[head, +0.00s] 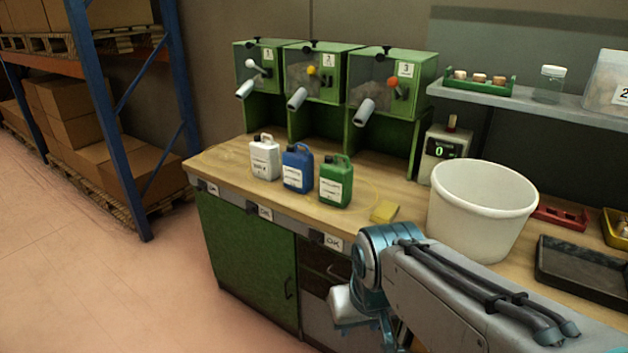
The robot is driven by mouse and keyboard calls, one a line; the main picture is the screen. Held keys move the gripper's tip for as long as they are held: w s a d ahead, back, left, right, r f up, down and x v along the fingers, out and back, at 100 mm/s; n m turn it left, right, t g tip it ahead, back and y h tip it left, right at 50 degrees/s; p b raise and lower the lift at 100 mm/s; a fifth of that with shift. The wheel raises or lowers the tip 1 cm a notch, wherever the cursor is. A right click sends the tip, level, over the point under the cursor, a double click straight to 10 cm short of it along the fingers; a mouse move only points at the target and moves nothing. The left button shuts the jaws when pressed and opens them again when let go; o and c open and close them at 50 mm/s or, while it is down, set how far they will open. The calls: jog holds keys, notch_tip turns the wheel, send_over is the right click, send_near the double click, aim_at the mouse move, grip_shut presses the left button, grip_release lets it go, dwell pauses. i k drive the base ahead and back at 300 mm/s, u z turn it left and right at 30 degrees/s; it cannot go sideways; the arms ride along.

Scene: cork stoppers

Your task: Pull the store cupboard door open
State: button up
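The green cupboard door (245,265) is under the left end of the wooden counter. It looks shut, flush with the counter front. Its dark upright bar handle (289,288) is near the door's right edge. My arm reaches in from the lower right. My gripper (348,307) is at the arm's end, low in front of the drawers and to the right of the handle, apart from it. Its fingers are not clearly shown, so I cannot tell whether it is open.
Dark drawers (326,262) are right of the door. White, blue and green jugs (336,182), a yellow sponge (384,212) and a large white bucket (481,215) stand on the counter (225,160). Open floor (110,270) lies left of the cupboard, before a blue rack (105,110).

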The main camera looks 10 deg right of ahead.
aim_at(254, 256)
jog(key=u, duration=0.4)
jog(key=k, duration=0.5)
jog(key=u, duration=0.95)
jog(key=i, duration=1.05)
jog(key=z, duration=1.1)
jog(key=i, duration=0.45)
jog(key=z, duration=0.55)
